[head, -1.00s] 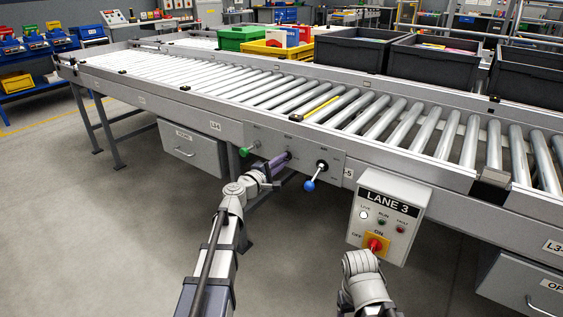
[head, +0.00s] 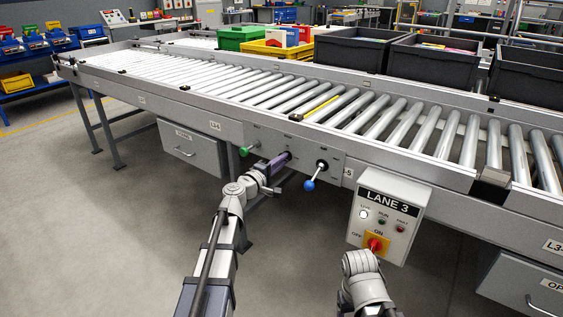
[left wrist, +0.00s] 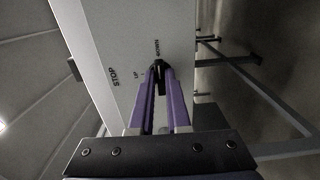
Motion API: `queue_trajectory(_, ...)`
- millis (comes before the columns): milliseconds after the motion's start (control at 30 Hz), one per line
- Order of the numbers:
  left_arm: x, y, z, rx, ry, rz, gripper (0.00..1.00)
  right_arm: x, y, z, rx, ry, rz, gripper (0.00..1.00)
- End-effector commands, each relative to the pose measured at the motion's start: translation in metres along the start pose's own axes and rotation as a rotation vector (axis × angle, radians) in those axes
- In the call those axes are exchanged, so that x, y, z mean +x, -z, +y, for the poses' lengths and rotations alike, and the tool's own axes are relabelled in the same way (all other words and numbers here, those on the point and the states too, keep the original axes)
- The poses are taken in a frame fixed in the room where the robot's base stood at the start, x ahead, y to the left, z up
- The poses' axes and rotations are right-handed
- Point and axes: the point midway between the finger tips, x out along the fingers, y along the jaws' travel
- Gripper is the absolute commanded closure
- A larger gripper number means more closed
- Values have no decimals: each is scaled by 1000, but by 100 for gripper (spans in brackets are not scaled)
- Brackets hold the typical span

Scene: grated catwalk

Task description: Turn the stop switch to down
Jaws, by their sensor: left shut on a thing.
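The stop switch (left wrist: 160,75) shows in the left wrist view as a dark handle on a light panel, beside the printed words STOP, UP and DOWN. My left gripper (left wrist: 159,80) has its purple fingers closed around the handle, hiding part of it. In the head view my left gripper (head: 284,160) reaches the conveyor's side panel, between a green-knobbed lever and a blue-knobbed lever, and covers the switch. Which label the handle points to is unclear. My right gripper (head: 358,263) is low in front of the LANE 3 box; its fingers cannot be made out.
The green-knobbed lever (head: 244,151) is just left of my left gripper, and the blue-knobbed lever (head: 310,184) just right. The LANE 3 box (head: 408,222) has a red rotary switch (head: 375,245). The roller conveyor (head: 213,108) runs above; open floor lies left.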

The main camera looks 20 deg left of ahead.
Motion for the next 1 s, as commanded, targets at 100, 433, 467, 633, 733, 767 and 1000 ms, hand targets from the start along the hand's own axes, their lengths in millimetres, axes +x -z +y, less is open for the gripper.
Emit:
queue_trajectory(100, -1, -1, -1, 4, 2, -2, 84, 0, 0, 0, 0, 0, 0, 29)
queue_trajectory(433, 0, -1, 0, 1, 1, -1, 55, 0, 0, 0, 0, 0, 0, 29)
queue_trajectory(467, 0, 0, 0, 1, 1, -1, 55, 0, 0, 0, 0, 0, 0, 29)
queue_trajectory(633, -1, 0, 0, 1, 0, -1, 55, 0, 0, 0, 0, 0, 0, 29)
queue_trajectory(733, -5, 0, 0, 1, 0, 0, 55, 0, 0, 0, 0, 0, 0, 29)
queue_trajectory(767, -8, 0, 0, 1, 0, 0, 55, 0, 0, 0, 0, 0, 0, 29)
queue_trajectory(1000, -40, -2, 0, 1, 1, 1, 55, 0, 0, 0, 0, 0, 0, 29)
